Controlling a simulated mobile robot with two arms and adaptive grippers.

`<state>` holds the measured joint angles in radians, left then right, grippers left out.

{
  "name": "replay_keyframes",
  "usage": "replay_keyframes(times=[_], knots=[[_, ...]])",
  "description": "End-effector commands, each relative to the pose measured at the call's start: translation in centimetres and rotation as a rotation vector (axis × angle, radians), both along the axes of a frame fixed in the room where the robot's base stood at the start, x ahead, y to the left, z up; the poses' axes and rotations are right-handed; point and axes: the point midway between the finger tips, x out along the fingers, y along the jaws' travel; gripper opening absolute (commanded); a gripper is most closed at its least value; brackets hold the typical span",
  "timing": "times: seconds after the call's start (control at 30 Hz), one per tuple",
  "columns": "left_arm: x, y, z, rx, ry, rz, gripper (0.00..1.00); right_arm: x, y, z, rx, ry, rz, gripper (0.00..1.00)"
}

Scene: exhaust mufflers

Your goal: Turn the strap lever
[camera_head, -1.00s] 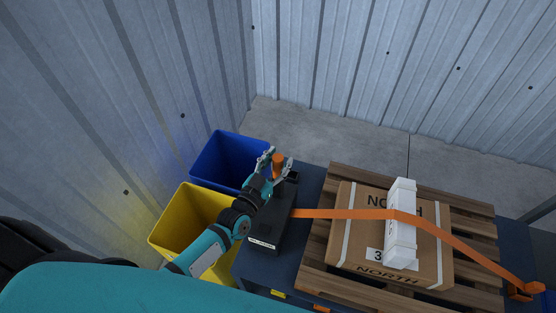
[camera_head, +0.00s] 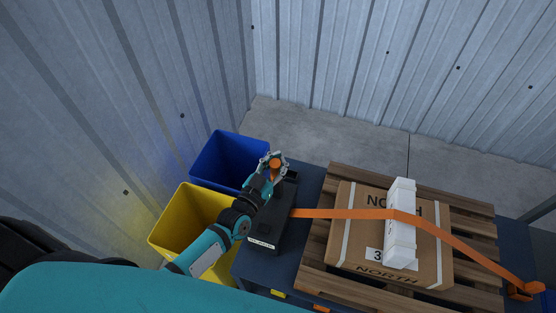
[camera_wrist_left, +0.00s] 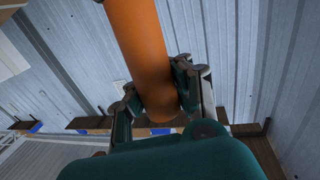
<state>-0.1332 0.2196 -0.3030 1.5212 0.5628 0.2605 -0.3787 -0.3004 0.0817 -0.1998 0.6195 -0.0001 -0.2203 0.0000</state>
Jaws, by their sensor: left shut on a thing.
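The strap lever's orange handle (camera_head: 276,163) stands up from a black ratchet box (camera_head: 268,226) on the dark blue table. My left gripper (camera_head: 273,158) is shut on the orange handle, its fingers around the top part. In the left wrist view the handle (camera_wrist_left: 142,50) shows as a thick orange bar between the two fingers (camera_wrist_left: 160,92). My right gripper is not in view.
A blue bin (camera_head: 210,160) and a yellow bin (camera_head: 165,236) stand left of the table. The carton sits on a wooden pallet (camera_head: 315,262). The strap's far end meets an orange anchor (camera_head: 525,289) at right. Corrugated walls enclose the space.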

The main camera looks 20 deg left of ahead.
Motion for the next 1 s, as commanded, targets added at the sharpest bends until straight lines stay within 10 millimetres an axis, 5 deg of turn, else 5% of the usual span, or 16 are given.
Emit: replay_keyframes(times=[0.27, 1.0], knots=[[-1.2, 0.3, -0.8, 0.0, -0.06, 0.003, 0.0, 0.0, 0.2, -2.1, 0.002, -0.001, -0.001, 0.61], [-9.0, 0.3, -3.3, 0.001, -0.544, 0.004, 0.0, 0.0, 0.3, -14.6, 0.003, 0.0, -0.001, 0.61]])
